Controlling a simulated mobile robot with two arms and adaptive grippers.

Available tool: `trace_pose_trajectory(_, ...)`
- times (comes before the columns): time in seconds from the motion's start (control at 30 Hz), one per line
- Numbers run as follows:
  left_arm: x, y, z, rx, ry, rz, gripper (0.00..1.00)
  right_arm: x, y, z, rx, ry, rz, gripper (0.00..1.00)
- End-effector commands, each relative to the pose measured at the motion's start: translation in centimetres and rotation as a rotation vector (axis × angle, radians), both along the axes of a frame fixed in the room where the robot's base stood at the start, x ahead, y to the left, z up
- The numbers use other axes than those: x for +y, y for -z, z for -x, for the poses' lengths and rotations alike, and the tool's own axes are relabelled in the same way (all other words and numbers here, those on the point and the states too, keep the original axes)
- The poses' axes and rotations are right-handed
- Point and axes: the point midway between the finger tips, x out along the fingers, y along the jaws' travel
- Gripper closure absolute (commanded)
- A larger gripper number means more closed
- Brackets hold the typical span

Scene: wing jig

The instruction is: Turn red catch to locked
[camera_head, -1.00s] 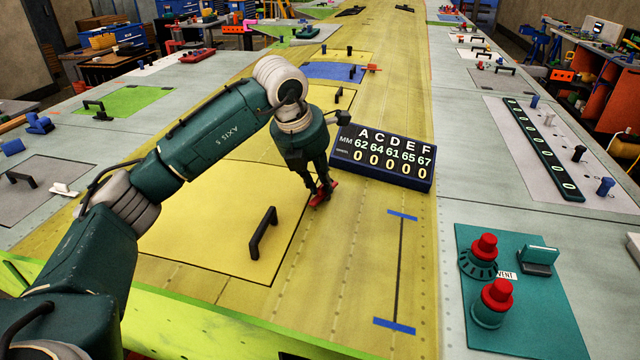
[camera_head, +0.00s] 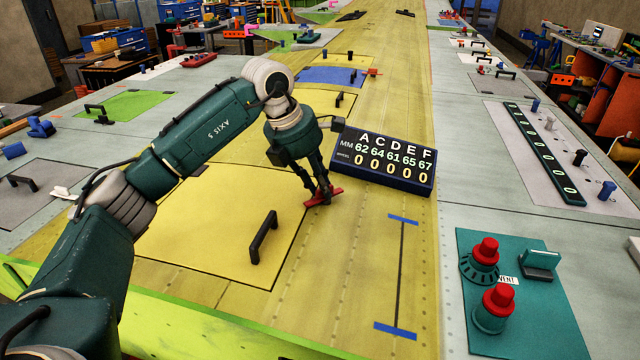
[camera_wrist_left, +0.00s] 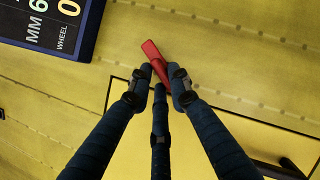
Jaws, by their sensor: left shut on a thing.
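The red catch (camera_head: 325,196) sits on the yellow wing skin at the right edge of the outlined yellow panel (camera_head: 215,215). It also shows in the left wrist view (camera_wrist_left: 151,52), lying slantwise. My left gripper (camera_head: 320,190) reaches down onto it, with fingers on both sides. In the left wrist view the left gripper (camera_wrist_left: 160,82) is shut on the catch's middle, and the fingers hide part of it. In the head view the catch lies nearly crosswise, its right end a little higher in the picture. My right gripper is in neither view.
A dark number board (camera_head: 382,160) stands close to the right of the left gripper. A black handle (camera_head: 263,237) rises from the panel nearer to me. A teal plate (camera_head: 515,290) with red-topped knobs lies at the right. The wing strip with blue end marks (camera_head: 400,275) is clear.

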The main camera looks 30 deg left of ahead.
Motion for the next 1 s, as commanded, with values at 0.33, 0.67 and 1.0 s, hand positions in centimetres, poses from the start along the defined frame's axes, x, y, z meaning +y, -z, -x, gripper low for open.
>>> trace_pose_trajectory(0.33, 0.0, -0.8, -0.5, -0.018, 0.120, 0.006, 1.00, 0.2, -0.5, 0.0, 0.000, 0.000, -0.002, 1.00)
trace_pose_trajectory(0.67, 0.1, -0.8, -0.6, -0.018, 0.238, 0.005, 1.00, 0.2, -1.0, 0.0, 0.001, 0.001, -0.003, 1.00)
trace_pose_trajectory(1.0, 0.1, -0.8, -0.8, -0.018, 0.359, 0.005, 1.00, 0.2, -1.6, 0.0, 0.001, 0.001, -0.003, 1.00)
